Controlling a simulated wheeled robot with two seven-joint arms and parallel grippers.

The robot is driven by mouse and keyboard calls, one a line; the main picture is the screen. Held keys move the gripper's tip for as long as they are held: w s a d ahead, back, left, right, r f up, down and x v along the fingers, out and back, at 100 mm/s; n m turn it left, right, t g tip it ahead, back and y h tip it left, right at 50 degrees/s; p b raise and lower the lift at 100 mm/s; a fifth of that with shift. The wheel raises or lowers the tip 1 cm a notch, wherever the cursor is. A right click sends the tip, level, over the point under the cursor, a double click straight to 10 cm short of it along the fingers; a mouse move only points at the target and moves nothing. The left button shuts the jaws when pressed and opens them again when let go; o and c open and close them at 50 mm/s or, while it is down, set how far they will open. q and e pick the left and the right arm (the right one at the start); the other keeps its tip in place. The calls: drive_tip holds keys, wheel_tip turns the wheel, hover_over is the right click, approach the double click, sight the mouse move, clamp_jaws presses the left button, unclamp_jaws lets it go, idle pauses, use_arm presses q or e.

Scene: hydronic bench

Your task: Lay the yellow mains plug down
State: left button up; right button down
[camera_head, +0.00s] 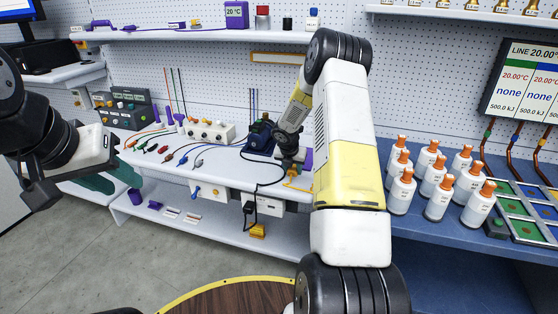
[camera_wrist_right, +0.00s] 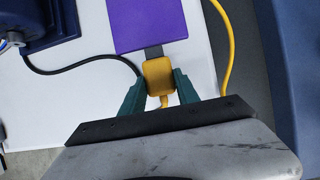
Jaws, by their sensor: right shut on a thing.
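The yellow mains plug (camera_wrist_right: 159,76) is between the two green fingers of my right gripper (camera_wrist_right: 160,86), which is shut on it. A grey part joins the plug's far end to a purple block (camera_wrist_right: 148,22). I cannot tell whether the plug touches the white bench top (camera_wrist_right: 92,78). In the head view my right gripper (camera_head: 291,168) is over the bench's right end, partly hidden by my arm. My left gripper (camera_head: 97,183) is low at the left, before the bench; its finger gap is not clear.
A yellow cable (camera_wrist_right: 224,45) runs along the right. A blue device (camera_head: 261,137) with a black cable stands left of my right gripper. A white socket box (camera_head: 269,205) is on the bench front. White bottles (camera_head: 401,191) stand at the right. Coloured leads lie on the bench's left half.

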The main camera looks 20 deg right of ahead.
drive_tip(key=shift+f, duration=0.1)
drive_tip(key=shift+f, duration=0.9)
drive_tip(key=c, duration=0.8)
unclamp_jaws()
